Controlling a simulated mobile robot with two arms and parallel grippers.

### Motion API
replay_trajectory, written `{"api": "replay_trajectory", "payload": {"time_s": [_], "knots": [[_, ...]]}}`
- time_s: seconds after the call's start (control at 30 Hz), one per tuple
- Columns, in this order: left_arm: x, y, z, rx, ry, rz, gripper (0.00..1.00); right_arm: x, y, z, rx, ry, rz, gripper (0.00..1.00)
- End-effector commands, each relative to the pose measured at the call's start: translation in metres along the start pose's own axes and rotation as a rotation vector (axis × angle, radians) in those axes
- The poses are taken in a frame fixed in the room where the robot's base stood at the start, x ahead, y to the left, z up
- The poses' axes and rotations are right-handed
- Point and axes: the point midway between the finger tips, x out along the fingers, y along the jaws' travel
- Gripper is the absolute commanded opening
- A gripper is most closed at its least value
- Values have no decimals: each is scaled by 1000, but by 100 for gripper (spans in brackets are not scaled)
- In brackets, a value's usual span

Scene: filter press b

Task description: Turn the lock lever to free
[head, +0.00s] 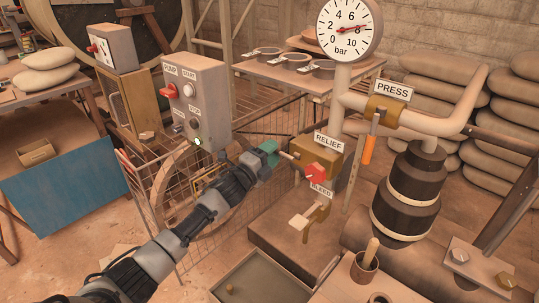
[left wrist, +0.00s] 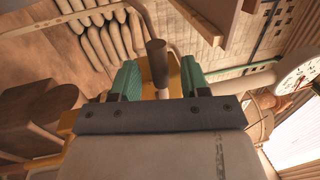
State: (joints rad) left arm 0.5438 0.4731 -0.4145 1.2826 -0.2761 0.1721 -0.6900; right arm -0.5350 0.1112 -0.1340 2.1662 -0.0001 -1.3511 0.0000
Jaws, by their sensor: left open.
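No lever in view carries a lock label, so I cannot tell by name which one is the lock lever. My left gripper (head: 276,150) is open beside the brass RELIEF block (head: 322,160). A short lever (head: 289,155) sticks out of that block toward the teal fingers. In the left wrist view a dark round bar, perhaps this lever's grip (left wrist: 156,58), stands between the open fingers (left wrist: 156,82), with yellow metal behind it. I cannot tell whether the fingers touch it. My right gripper is not in view.
A BLEED valve with a pale lever (head: 299,222) stands below. The PRESS valve (head: 383,110) with its orange handle (head: 368,150) is to the right, under the gauge (head: 349,27). The grey PUMP panel (head: 196,100) stands left of the gripper, near a wire fence (head: 146,200).

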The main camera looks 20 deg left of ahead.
Motion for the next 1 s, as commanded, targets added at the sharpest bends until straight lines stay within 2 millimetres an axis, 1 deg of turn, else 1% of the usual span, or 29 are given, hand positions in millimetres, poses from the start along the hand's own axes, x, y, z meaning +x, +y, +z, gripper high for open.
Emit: {"api": "replay_trajectory", "payload": {"time_s": [0.07,0.17,0.27,0.3,0.33,0.5,0.63,0.8,1.0], "knots": [[-2,0,0,-1,0,0,45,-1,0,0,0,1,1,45],[-12,1,0,-2,0,2,45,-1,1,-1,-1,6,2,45],[-28,1,0,-1,0,3,45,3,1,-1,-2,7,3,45],[-35,1,0,-1,0,3,45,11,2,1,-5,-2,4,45],[-42,1,0,-2,0,4,45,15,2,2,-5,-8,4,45],[-74,1,0,-1,0,3,45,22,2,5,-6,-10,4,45],[-93,1,0,-1,-1,3,45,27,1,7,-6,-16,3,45],[-106,0,0,0,0,1,45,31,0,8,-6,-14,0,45],[-108,0,0,1,0,0,45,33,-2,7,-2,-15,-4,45]]}}
